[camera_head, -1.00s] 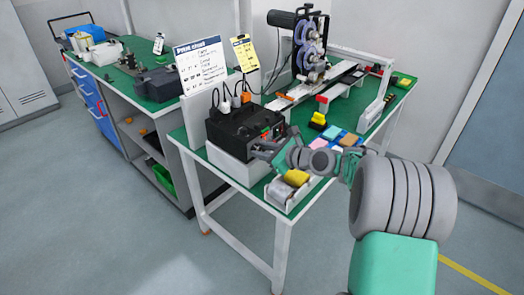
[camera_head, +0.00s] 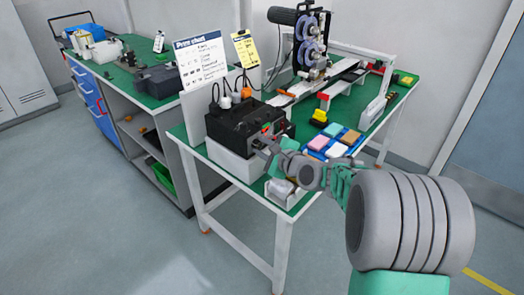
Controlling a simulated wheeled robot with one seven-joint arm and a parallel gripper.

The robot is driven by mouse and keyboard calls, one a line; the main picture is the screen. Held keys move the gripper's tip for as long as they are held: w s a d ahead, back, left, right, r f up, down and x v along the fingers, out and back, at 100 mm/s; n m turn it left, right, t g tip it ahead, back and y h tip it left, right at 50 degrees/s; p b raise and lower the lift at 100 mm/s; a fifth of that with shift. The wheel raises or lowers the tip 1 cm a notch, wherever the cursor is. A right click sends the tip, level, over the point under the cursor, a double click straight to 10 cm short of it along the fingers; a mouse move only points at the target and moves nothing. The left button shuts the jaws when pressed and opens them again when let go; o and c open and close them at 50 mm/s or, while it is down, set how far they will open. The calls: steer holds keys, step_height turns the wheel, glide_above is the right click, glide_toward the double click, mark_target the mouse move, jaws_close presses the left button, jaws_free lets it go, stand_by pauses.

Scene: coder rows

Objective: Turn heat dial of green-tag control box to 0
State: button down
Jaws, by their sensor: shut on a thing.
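The black control box (camera_head: 240,122) stands on a white block at the near left corner of the green-topped table. A small green and red patch shows on its front near the right end. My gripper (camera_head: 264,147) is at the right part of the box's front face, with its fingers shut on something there. The thing in the fingers looks like a dial on the box, but the fingers hide it, and its setting cannot be read. The arm reaches in from the right.
A white sheet titled "Print chart" (camera_head: 201,62) and a yellow sheet (camera_head: 246,49) stand behind the box. Plugs and cables rise from its top. Colored pads (camera_head: 337,149) lie to the right, near a yellow and black object (camera_head: 319,117). A machine with reels (camera_head: 312,45) stands behind.

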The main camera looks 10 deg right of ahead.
steer(key=n+b, duration=0.1)
steer(key=f+n+t+b, duration=0.1)
steer(key=b, duration=0.1)
steer(key=shift+s+a+h, duration=0.1)
steer(key=shift+h, duration=0.2)
steer(key=n+t+b, duration=0.2)
steer(key=n+b, duration=0.2)
steer(key=b, duration=0.4)
steer(key=n+t+b, duration=0.1)
steer(key=n+b, duration=0.3)
steer(key=b, duration=0.4)
steer(key=shift+f+n+t+b, duration=0.2)
steer(key=shift+n+t+b, duration=0.2)
steer(key=shift+r, duration=0.15)
steer(key=c, duration=1.4)
jaws_free()
steer(key=shift+c, duration=0.2)
steer(key=shift+s+r, duration=0.1)
